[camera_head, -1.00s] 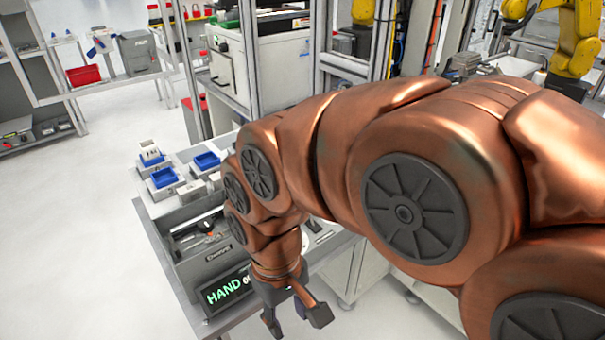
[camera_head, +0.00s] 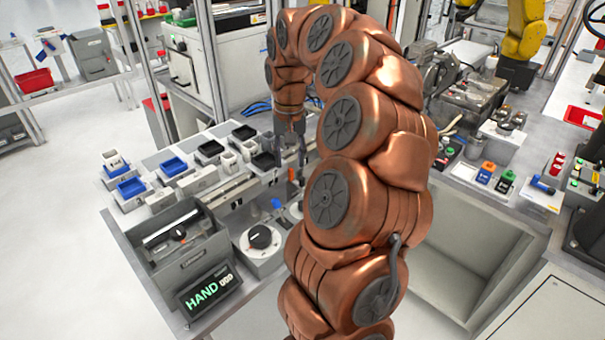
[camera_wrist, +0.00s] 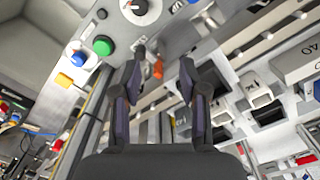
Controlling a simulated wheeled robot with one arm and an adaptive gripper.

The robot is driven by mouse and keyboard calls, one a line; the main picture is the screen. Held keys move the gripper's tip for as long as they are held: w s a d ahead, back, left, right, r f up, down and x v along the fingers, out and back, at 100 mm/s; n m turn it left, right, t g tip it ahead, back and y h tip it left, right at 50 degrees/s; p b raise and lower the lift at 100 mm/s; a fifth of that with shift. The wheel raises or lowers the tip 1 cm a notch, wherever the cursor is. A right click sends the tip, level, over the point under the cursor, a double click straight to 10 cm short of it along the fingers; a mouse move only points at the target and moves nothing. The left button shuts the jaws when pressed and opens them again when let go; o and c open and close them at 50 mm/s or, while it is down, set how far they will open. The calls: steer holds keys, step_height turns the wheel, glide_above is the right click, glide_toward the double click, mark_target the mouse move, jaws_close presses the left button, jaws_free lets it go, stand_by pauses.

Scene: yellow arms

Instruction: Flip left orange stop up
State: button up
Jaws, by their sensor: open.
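In the wrist view a small orange stop (camera_wrist: 158,68) shows in the gap between my fingertips, on the grey rail area. My gripper (camera_wrist: 162,60) is open, with one finger on each side of that gap. In the head view my gripper (camera_head: 290,158) points down over the rail, and a small orange piece (camera_head: 291,174) shows just below the fingertips. I cannot tell whether the fingers touch it. Whether this is the left stop, and whether it is up or down, is too small to tell. No second orange stop is clear.
Black trays (camera_head: 210,149) and blue trays (camera_head: 131,187) stand on the bench left of my gripper. A round black dial (camera_head: 260,237) and a HAND display (camera_head: 208,291) are nearer. A green button (camera_wrist: 102,46) shows in the wrist view. My arm hides part of the bench.

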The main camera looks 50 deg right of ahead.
mark_target(302, 178)
steer(key=d, duration=0.2)
steer(key=d+m, duration=0.1)
steer(key=shift+s+d+f, duration=0.25)
steer(key=shift+d+f, duration=0.15)
steer(key=shift+f+p, duration=1.25)
steer(key=shift+f, duration=2.55)
steer(key=shift+c, duration=0.2)
jaws_close()
